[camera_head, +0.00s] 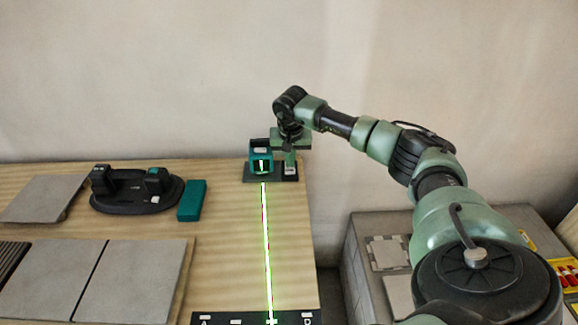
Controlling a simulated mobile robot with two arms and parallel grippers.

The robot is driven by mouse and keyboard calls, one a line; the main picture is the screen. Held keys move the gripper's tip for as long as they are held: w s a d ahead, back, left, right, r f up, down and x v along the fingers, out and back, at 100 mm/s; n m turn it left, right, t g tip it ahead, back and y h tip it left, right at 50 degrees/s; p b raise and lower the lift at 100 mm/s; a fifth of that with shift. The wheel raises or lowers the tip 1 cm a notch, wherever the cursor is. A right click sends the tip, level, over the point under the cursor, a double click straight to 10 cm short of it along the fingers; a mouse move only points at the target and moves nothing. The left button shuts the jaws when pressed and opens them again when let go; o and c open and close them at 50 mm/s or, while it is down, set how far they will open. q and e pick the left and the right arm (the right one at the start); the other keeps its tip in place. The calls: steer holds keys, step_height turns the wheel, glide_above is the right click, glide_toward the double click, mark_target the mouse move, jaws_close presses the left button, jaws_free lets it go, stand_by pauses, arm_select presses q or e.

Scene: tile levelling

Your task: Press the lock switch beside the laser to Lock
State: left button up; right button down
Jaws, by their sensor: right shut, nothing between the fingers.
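The teal laser (260,161) stands on a dark base plate (250,180) at the far right of the wooden table. It throws a bright green line (265,235) toward the front of the table. The small light lock switch (290,169) is on the same plate, just right of the laser. My right gripper (290,155) is shut and points down directly over the switch. I cannot tell whether its tips touch the switch, and the switch's setting is too small to read. My left gripper is not in view.
A black dock (128,200) with devices and a teal block (192,201) sit left of the laser. Grey tiles (135,275) lie at the front left. A black marked strip (220,319) lies at the front edge. A grey cart (355,255) stands at right.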

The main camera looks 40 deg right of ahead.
mark_target(290, 171)
steer(key=shift+f+b, duration=0.55)
steer(key=shift+f, duration=0.4)
stand_by(0.5)
steer(key=shift+r+p, duration=2.75)
steer(key=shift+r, duration=0.75)
